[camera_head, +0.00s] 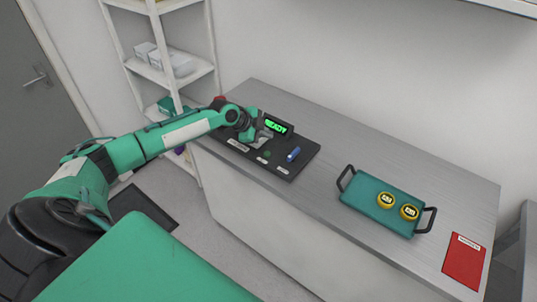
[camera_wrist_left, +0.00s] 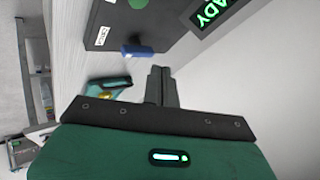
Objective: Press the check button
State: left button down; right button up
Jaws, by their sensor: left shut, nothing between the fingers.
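A black instrument panel (camera_head: 296,140) lies on the grey worktop with a display (camera_head: 276,126) that reads READY in green. A round green button (camera_head: 267,154) sits on the panel, and it also shows at the top of the left wrist view (camera_wrist_left: 137,3). A blue cylindrical part (camera_head: 294,154) is to the right of the button; it also shows in the left wrist view (camera_wrist_left: 137,51). My left gripper (camera_head: 264,143) is over the panel, close to the button and display. Its fingers (camera_wrist_left: 161,85) are shut and empty. I cannot tell whether they touch anything. My right gripper is out of view.
A teal tray (camera_head: 365,198) with black handles holds two yellow round pieces (camera_head: 386,199) to the right. A red labelled sheet (camera_head: 465,262) lies at the worktop's right end. White shelves (camera_head: 150,70) stand behind my left arm. The worktop between panel and tray is clear.

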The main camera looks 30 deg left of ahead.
aim_at(264, 154)
pick_arm(q)
jog(key=shift+w+a+r, duration=0.25)
jog(key=shift+a+r, duration=0.05)
jog(key=shift+a, duration=0.15)
jog(key=shift+w+a+r, duration=0.2)
jog(key=shift+a+r, duration=0.05)
jog(key=shift+a, duration=0.15)
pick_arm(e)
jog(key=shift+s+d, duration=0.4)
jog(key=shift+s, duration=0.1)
pick_arm(q)
jog(key=shift+d, duration=0.1)
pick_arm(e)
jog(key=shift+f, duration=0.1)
